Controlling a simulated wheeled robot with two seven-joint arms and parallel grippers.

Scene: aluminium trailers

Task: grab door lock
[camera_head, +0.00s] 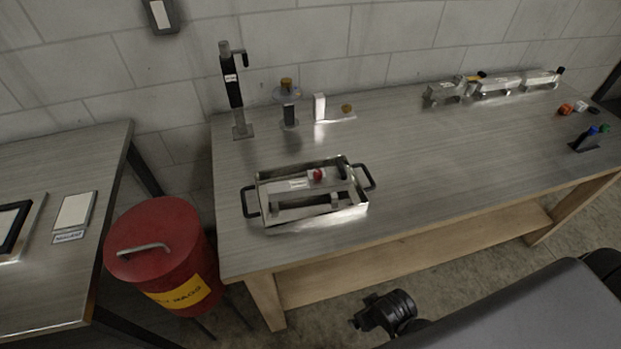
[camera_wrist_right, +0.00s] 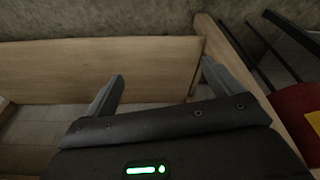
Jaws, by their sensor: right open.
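I cannot tell for certain which object is the door lock. A metal tray (camera_head: 262,222) with two black handles lies on the workbench, holding a labelled part with a red knob (camera_head: 318,174) and other metal pieces. Several small metal assemblies (camera_head: 497,86) stand at the bench's back right. My right gripper (camera_wrist_right: 163,72) is open and empty in the right wrist view, with its fingers wide apart. In the head view a dark part of my arm shows in front of and below the bench's front edge, away from the tray. My left gripper is not in view.
The workbench (camera_head: 430,150) is largely clear between tray and back-right assemblies. A black upright tool (camera_head: 232,85) stands at its back left. A red drum (camera_head: 165,240) stands left of the bench, beside another table (camera_head: 50,290). A wooden shelf (camera_head: 400,255) runs under the bench.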

